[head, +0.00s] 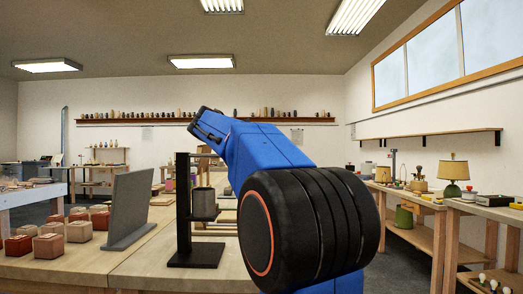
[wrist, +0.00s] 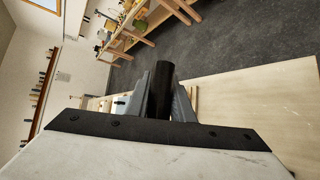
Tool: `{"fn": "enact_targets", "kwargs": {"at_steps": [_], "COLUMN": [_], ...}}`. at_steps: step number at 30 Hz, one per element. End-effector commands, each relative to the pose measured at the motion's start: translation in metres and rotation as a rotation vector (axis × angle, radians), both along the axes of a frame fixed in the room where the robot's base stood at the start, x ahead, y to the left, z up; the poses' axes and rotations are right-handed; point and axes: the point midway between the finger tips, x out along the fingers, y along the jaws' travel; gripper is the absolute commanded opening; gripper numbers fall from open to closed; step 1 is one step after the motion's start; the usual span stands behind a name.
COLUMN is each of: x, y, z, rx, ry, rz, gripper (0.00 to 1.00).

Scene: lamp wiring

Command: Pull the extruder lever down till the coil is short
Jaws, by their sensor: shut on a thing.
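My gripper (wrist: 165,88) shows in the wrist view with its two grey fingers closed on a dark round bar, which looks like the lever's handle (wrist: 159,80). The bar sticks out past the fingertips. In the head view, the extruder (head: 184,212) appears to be the black upright stand on the wooden bench, with a grey cylinder (head: 203,202) on its bracket. My blue arm reaches up just right of it and covers its right side. The lever and my fingers cannot be made out in the head view. I cannot make out a coil.
A grey upright panel (head: 131,205) stands on the bench left of the extruder. Several reddish and pale blocks (head: 47,246) sit further left. A side bench at the right holds a lamp (head: 453,172). Bare bench top (wrist: 255,100) shows at the right of the wrist view.

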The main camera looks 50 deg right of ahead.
Motion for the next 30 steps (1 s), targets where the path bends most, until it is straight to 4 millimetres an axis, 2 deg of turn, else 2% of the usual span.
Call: {"fn": "enact_targets", "kwargs": {"at_steps": [7,19,20,21,22,30], "x": [0.001,0.001,0.001,0.001,0.001,0.001], "y": [0.001,0.001,0.001,0.001,0.001,0.001], "z": [-0.014,-0.016,-0.016,-0.015,-0.015,-0.015], "rx": [0.034,0.037,0.037,0.037,0.037,0.036], "ry": [-0.039,-0.043,-0.043,-0.043,-0.043,-0.043], "rz": [0.000,0.001,0.001,0.001,0.001,0.001], "gripper": [0.00,0.00,0.26,0.35,0.39,0.39]}}
